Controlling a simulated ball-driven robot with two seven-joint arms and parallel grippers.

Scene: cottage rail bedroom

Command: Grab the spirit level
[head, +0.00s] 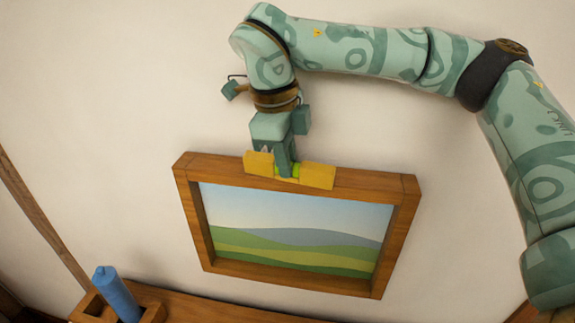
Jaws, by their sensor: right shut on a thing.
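The spirit level (317,176) is a short yellow bar with a green vial at its middle. It lies along the top edge of a wooden picture frame (408,228) in the head view. My right gripper (287,168) comes down from above and is shut on the level around its middle, hiding part of it. I cannot tell whether the level touches the frame or is just above it. My left gripper is not in view.
The frame, with a landscape picture, hangs tilted on a pale wall (100,100). Below is a wooden ledge (220,308). The wall left of the frame is clear.

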